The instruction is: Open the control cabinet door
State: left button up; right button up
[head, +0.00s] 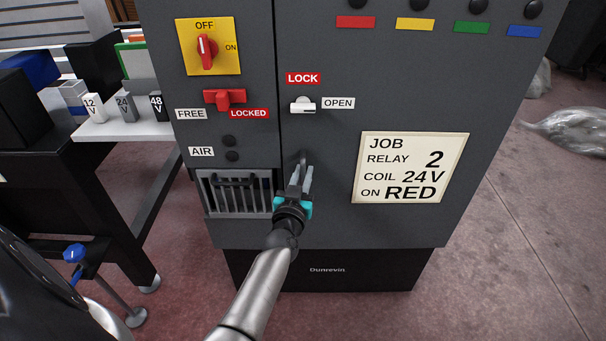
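The dark grey control cabinet (335,225) stands in the middle of the head view. Its door (400,105) lies right of a vertical seam and looks closed. A white latch (303,106) on the door lies level, toward the OPEN label and below the red LOCK label. A dark door handle (303,156) sits below it near the seam. My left gripper (302,172) is at this handle, its two grey fingers slightly apart, one on each side of the handle's lower part. Whether they press on it is unclear. My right gripper is not in view.
Left of the seam are a red OFF/ON knob (207,50) pointing to OFF, a red FREE/LOCKED piece (224,97) and a vent rack (235,192). A table (145,130) with voltage-labelled blocks stands left.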

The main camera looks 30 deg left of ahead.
pick_arm(q)
grip_shut()
dwell(1.0)
